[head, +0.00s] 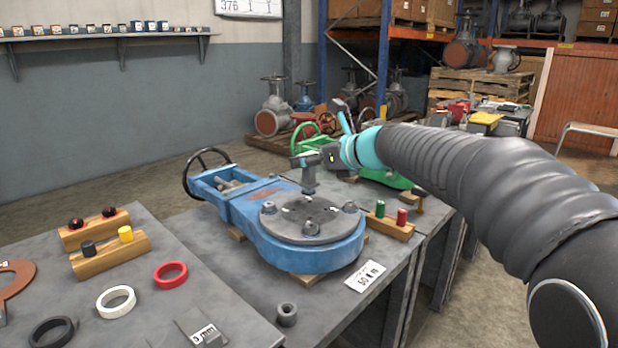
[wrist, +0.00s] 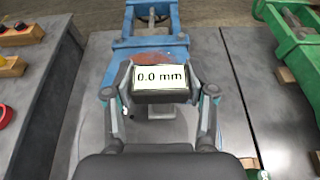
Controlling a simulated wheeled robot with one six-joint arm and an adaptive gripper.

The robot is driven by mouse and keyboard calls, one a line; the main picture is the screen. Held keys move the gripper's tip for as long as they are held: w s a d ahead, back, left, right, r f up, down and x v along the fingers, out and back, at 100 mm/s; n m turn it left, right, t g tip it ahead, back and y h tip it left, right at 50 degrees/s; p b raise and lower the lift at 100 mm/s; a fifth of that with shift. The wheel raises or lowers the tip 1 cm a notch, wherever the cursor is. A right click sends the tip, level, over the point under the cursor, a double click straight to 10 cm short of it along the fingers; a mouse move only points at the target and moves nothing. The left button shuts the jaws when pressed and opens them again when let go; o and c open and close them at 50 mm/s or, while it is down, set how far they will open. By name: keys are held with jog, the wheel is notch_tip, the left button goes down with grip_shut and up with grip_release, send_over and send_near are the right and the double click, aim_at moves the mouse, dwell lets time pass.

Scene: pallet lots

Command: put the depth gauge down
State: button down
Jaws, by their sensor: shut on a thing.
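My gripper (head: 318,158) is shut on the depth gauge (wrist: 160,80), a dark instrument whose lit display reads 0.0 mm in the wrist view. In the head view the gauge (head: 308,183) is small and dark and hangs upright below my gripper, over the round grey flange (head: 290,218) of the blue valve (head: 240,208). I cannot tell whether its foot touches the flange. My gripper (wrist: 160,97) has one finger on each side of the gauge in the wrist view.
A wooden block with green and red plugs (head: 390,226) stands right of the valve. A label card (head: 366,276) and a grey nut (head: 287,314) lie in front. The left table holds white (head: 116,301), red (head: 171,275) and black rings. A green valve (wrist: 290,40) stands beyond.

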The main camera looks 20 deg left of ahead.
aim_at(313, 173)
jog(key=shift+f+b, duration=0.7)
jog(key=shift+f, duration=1.25)
jog(key=shift+f, duration=0.2)
jog(key=shift+c, duration=1.8)
grip_release()
jog(key=shift+r, duration=0.3)
jog(key=v, duration=1.2)
jog(key=shift+f+p, duration=0.15)
jog(key=shift+p, duration=0.15)
